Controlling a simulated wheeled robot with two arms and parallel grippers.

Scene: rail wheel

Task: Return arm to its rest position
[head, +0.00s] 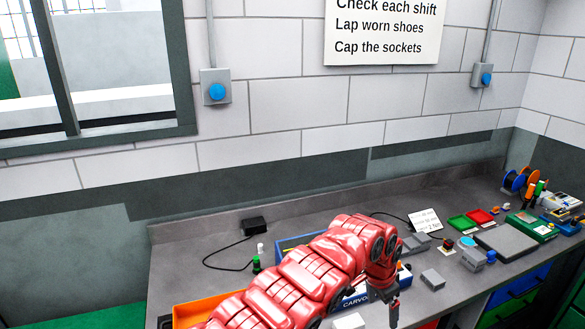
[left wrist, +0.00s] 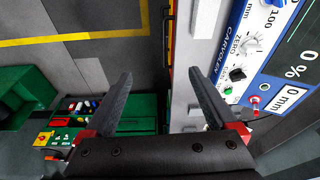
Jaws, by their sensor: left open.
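My red left arm (head: 315,268) reaches in from the bottom over the grey workbench, bent down at the wrist. My left gripper (head: 388,298) hangs at the arm's end near the bench's front, partly hidden by the arm. In the left wrist view the two dark fingers of this gripper (left wrist: 165,92) stand wide apart with nothing held between them. A blue-and-white instrument (left wrist: 245,55) with dials and a display lies to the right of the fingers in that view. My right gripper is not in view.
The bench (head: 215,262) runs along a tiled wall. An orange tray (head: 195,310) stands at its front left, and a grey block (head: 433,279) lies right of the gripper. Green and red trays (head: 480,217) and several tools fill the right end. A window is at upper left.

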